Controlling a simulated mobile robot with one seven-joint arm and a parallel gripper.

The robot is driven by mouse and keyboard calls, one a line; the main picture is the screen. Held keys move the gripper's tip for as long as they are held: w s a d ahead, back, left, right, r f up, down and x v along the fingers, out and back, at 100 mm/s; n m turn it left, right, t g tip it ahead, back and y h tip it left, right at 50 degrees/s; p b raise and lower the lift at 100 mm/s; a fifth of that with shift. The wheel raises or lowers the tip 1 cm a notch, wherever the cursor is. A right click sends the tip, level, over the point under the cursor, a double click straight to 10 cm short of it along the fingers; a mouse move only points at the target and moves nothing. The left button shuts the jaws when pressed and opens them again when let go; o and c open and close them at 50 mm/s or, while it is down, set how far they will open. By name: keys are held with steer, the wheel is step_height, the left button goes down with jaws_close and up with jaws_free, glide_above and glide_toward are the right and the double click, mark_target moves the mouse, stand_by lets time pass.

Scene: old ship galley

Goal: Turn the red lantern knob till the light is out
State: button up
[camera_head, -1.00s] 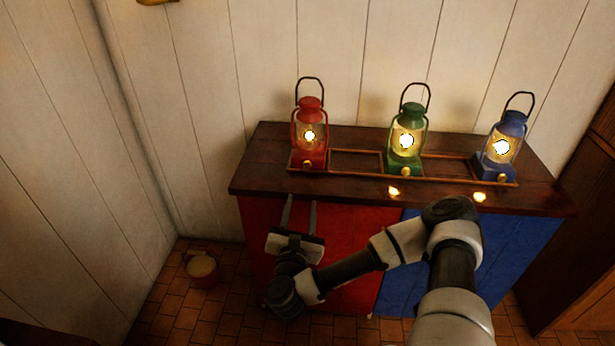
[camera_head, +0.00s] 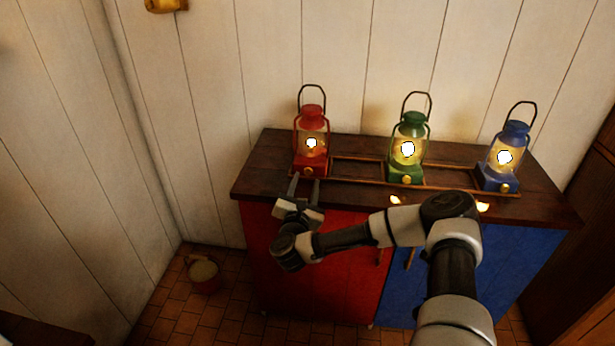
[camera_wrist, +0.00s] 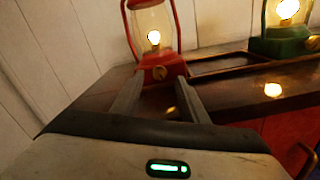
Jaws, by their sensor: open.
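The red lantern (camera_head: 312,118) stands upright at the left of the cabinet top, and its light is on. It also shows in the wrist view (camera_wrist: 152,32), lit. Its brass knob (camera_head: 308,171) is low on the front of the red base; in the wrist view the knob (camera_wrist: 159,73) sits just beyond the space between my fingers. My gripper (camera_head: 304,184) is open and empty, pointing at the lantern base from the front. In the wrist view its fingers (camera_wrist: 156,98) are spread below the knob, apart from it as far as I can tell.
A lit green lantern (camera_head: 406,150) and a lit blue lantern (camera_head: 502,158) stand to the right in a low wooden rail frame (camera_head: 455,188). The dark cabinet top (camera_head: 262,180) has red and blue doors below. A bucket (camera_head: 203,275) stands on the tiled floor at left.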

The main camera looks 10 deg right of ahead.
mark_target(308, 172)
steer(key=shift+x, duration=2.25)
steer(key=shift+c, duration=0.2)
jaws_close()
